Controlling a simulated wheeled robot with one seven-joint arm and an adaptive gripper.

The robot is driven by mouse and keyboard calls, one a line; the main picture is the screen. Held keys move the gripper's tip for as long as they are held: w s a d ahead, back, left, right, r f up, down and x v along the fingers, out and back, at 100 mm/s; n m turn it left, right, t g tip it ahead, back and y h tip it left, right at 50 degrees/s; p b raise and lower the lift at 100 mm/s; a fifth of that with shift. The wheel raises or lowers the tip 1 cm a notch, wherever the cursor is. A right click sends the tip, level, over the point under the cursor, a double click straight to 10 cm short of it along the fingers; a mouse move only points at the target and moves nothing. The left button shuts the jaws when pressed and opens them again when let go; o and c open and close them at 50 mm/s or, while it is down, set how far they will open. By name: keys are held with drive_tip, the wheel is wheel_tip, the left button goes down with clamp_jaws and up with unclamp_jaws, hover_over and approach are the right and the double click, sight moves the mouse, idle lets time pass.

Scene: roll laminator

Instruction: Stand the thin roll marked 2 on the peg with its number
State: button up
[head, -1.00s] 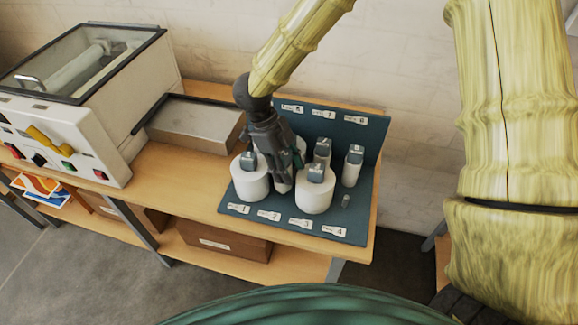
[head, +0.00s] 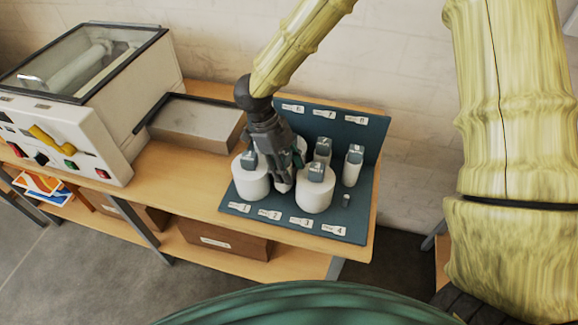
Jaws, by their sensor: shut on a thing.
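My gripper (head: 282,183) points down over the teal peg board (head: 229,203), between two thick white rolls. It is shut on a thin white roll (head: 283,187), of which only the lower end shows below the fingers. The roll looks upright in the front row, behind the label marked 2 (head: 269,214). The fingers hide its top and number, and I cannot tell whether it sits on a peg. One thick roll (head: 250,183) stands just left, above label 1 (head: 238,207). The other thick roll (head: 314,195) stands just right, above label 3 (head: 301,222).
A bare short peg (head: 346,200) stands at label 4 (head: 333,230). Thin rolls (head: 352,170) and (head: 322,150) stand in the back row, before the upright back panel (head: 365,128). A grey tray (head: 197,122) and the laminator (head: 90,90) are at left.

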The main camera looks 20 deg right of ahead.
drive_tip(key=shift+f, duration=0.2)
drive_tip(key=shift+s+f, duration=0.3)
drive_tip(key=shift+f, duration=0.25)
drive_tip(key=shift+c, duration=0.2)
drive_tip(key=shift+w+f, duration=0.25)
drive_tip(key=shift+f, duration=0.15)
clamp_jaws()
drive_tip(key=shift+s, duration=0.1)
drive_tip(key=shift+f, duration=0.45)
drive_tip(key=o, duration=0.7)
unclamp_jaws()
drive_tip(key=o, duration=0.7)
drive_tip(key=shift+c, duration=0.2)
drive_tip(key=shift+r, duration=0.15)
drive_tip(key=shift+w, duration=0.2)
